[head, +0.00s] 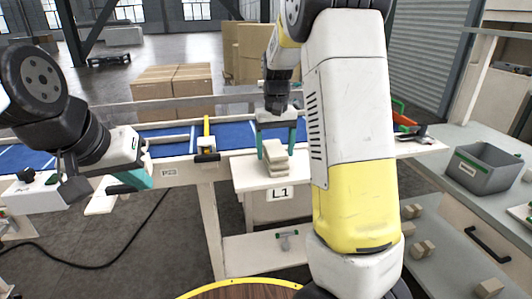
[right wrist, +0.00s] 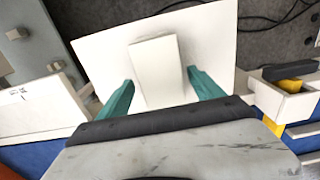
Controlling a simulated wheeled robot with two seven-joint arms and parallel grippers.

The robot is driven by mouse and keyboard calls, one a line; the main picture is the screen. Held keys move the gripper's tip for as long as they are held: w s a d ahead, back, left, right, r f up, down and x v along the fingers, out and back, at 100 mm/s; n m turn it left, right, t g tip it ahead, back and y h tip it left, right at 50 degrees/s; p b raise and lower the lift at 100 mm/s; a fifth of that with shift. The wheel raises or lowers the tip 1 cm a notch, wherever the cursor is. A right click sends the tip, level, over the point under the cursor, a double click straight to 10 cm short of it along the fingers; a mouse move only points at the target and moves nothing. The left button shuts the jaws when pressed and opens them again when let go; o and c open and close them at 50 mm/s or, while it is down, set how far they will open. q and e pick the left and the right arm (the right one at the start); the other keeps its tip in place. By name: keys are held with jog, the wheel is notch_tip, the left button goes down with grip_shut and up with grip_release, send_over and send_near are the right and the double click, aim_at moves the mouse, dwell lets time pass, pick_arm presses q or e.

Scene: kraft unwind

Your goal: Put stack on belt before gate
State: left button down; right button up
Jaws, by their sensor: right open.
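A stack of several beige blocks (head: 277,163) stands on the small white table marked L1 (head: 245,178). In the right wrist view the stack's top (right wrist: 156,62) lies between the fingers. My right gripper (head: 276,148) is open, pointing down, with one teal finger on each side of the stack; it also shows in the right wrist view (right wrist: 160,92). I cannot tell whether the fingers touch the blocks. The blue belt (head: 232,134) runs behind the table. A yellow and black gate post (head: 207,150) stands at the belt. My left gripper (head: 135,182) is at the left, its jaw state unclear.
Brown cartons (head: 172,82) stand behind the belt. A grey bin (head: 482,167) sits on the right bench. Loose beige blocks (head: 422,249) lie on a lower shelf at the right. My right arm hides part of the belt.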

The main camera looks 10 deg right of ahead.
grip_shut()
dwell(0.3)
jog(key=shift+r, duration=0.1)
